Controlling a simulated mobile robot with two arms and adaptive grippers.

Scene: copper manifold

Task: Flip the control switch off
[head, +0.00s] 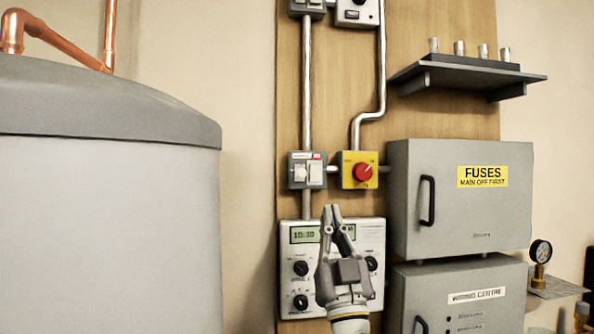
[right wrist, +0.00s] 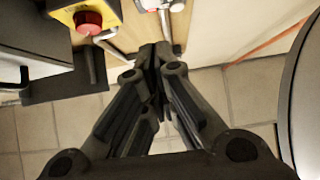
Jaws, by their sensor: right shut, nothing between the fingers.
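A grey switch box (head: 307,170) with two white rockers is on the wooden board, left of a yellow box (head: 351,159) with a red knob (head: 363,172). I cannot tell which of these is the control switch. My right gripper (head: 331,210) points up in front of the controller panel, with its tips a little below the switch box and yellow box. Its fingers are shut and empty. In the right wrist view the shut fingertips (right wrist: 160,52) show near the board, and the red knob (right wrist: 88,22) is at the upper left. My left gripper is out of view.
A controller panel (head: 313,254) with a display and dials is behind my right gripper. Grey fuse cabinets (head: 445,215) stand close on the right, one with a black handle. A shelf (head: 470,76) juts out above. A large grey tank (head: 100,200) fills the left.

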